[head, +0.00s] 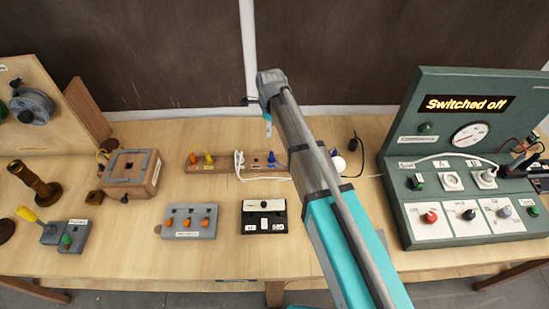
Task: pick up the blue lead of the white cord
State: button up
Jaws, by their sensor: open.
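A white cord (262,178) runs along the front of a wooden terminal strip (222,168), passes behind my arm and shows again on the right, up to the green panel. A white looped end (239,160) of it stands at the strip. A blue piece (272,159) sits on the strip near my arm; I cannot tell whether it is the cord's blue lead or a terminal. Another small blue spot shows right of my arm, beside a white round thing (338,163). My gripper (268,124) is small and partly hidden below the wrist, above and behind the strip, apart from the cord.
A green panel (400,130) reading "Switched off" stands at the right. A grey switch box (189,222) and a black-and-white box (264,217) lie in front of the strip. A wooden box (140,170) and brass post (40,185) are left. Bare table (340,120) lies behind my arm.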

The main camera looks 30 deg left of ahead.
aim_at(272, 152)
notch_tip(272, 152, down, 9)
jog(key=b, duration=0.8)
jog(key=shift+r+b, duration=0.2)
jog(key=shift+b, duration=0.15)
jog(key=shift+f, duration=0.1)
dwell(0.3)
jog(key=shift+s+d+f+b, duration=0.15)
jog(key=shift+f+b, duration=2.35)
jog(key=shift+b, duration=0.1)
grip_shut()
